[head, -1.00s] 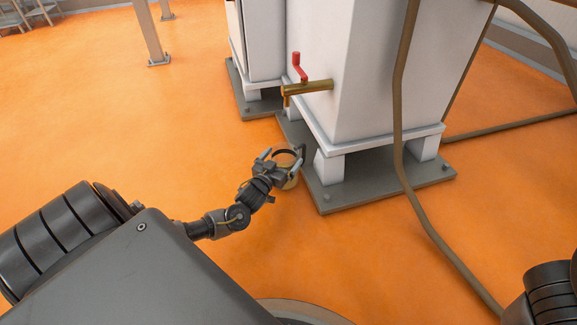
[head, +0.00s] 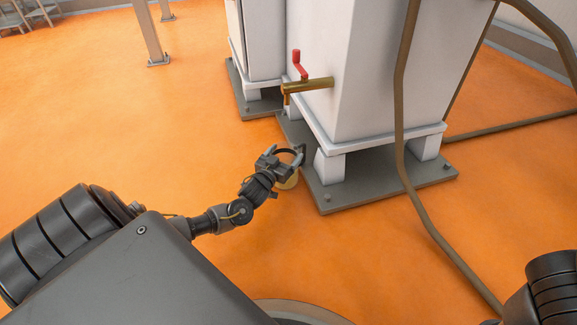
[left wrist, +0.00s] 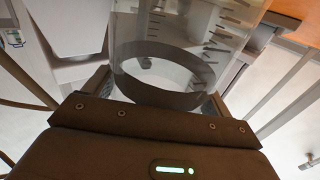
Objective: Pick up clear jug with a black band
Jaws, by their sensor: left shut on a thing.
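The clear jug with a black band (head: 289,180) is in my left gripper, beside the base of the nearer white tank in the head view. My left gripper (head: 291,156) is shut on the jug around its band. In the left wrist view the jug's see-through wall (left wrist: 190,35) with dark graduation marks fills the top middle, and the dark band (left wrist: 165,92) lies between the fingers. The gripper hides part of the jug in the head view. My right gripper is not in view; only part of my right arm shows at the lower right.
A white tank (head: 375,75) on a grey base plate (head: 385,190) stands just right of the jug. Its brass tap (head: 308,87) with a red handle juts out above. A brown hose or pipe (head: 402,130) runs down at the right. The orange floor (head: 150,120) is open at left.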

